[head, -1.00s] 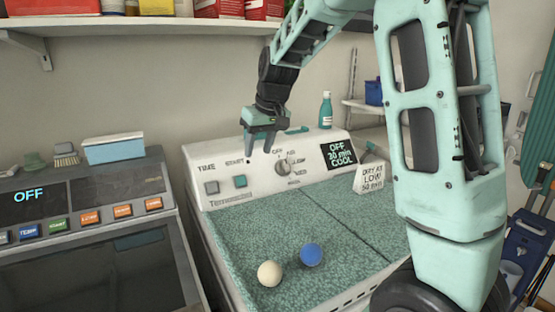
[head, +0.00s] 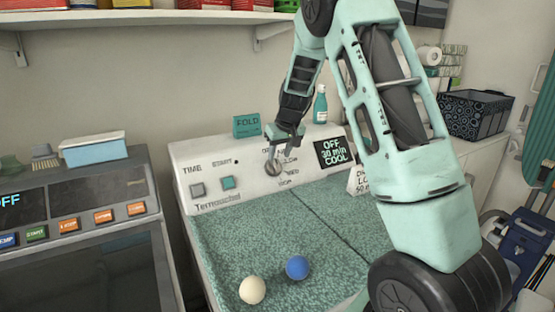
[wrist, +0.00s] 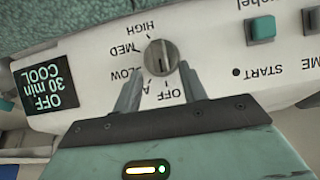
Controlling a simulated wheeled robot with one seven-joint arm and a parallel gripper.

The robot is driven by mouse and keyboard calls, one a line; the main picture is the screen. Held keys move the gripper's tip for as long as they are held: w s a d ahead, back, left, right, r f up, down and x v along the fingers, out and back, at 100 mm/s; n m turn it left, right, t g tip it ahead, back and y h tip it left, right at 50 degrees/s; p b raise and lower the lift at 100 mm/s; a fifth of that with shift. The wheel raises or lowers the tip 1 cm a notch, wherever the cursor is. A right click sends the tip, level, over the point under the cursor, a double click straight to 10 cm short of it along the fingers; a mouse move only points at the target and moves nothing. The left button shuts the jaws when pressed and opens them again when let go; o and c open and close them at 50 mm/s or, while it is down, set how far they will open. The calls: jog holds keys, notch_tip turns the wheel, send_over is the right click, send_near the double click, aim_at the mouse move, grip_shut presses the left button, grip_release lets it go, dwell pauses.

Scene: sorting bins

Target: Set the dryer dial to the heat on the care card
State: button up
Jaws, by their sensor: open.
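The grey round dial (head: 273,168) is on the dryer's white sloped panel (head: 185,165). In the wrist view, upside down, the dial (wrist: 162,56) has OFF, LOW, MED and HIGH around it and one label partly hidden. My gripper (head: 283,152) is open at the dial. Its fingertips (wrist: 159,78) are either side of the dial's near edge; I cannot tell whether they touch it. The display (head: 335,152) reads OFF, 30 min, COOL. The care card (head: 357,183) stands right of the panel, partly hidden by my arm.
A FOLD box (head: 246,125) and a teal bottle (head: 320,105) stand behind the panel. A cream ball (head: 252,290) and a blue ball (head: 297,267) lie on the dryer's speckled top (head: 235,240). Another machine with coloured buttons (head: 68,226) is at left.

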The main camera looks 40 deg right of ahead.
aim_at(277, 163)
jog(key=shift+x, duration=2.15)
jog(key=shift+c, duration=0.3)
grip_shut()
